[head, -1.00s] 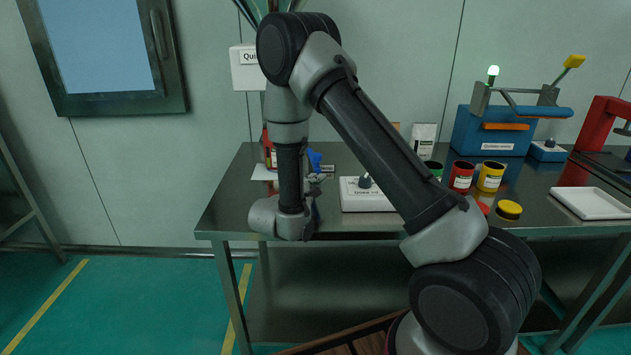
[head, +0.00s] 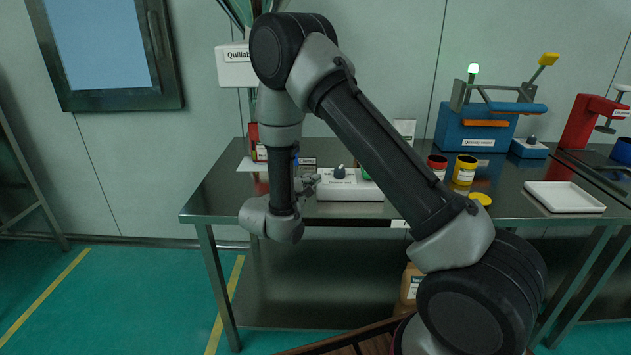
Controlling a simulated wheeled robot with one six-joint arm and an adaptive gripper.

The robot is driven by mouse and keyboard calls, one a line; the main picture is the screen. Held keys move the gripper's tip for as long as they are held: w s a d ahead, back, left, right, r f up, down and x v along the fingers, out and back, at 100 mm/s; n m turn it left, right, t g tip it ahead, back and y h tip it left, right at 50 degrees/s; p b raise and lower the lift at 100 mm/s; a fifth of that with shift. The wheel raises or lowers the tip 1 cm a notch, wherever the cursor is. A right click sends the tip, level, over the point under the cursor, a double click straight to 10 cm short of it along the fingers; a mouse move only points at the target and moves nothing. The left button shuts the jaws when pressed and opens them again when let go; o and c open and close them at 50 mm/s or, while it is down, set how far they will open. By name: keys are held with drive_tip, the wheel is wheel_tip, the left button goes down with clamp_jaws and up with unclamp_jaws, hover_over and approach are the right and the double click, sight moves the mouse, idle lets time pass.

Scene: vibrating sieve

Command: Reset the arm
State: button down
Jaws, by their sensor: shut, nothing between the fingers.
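My arm is folded in front of the steel table, with the elbow high at the top of the head view. My gripper (head: 311,182) is small and partly hidden by my wrist links, over the table's left part. Its fingers are shut with nothing between them.
A brown bottle (head: 411,285) shows below. The floor at left (head: 120,300) is clear.

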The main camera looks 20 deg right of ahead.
drive_tip(key=shift+s+d, duration=0.1)
drive_tip(key=shift+s, duration=0.15)
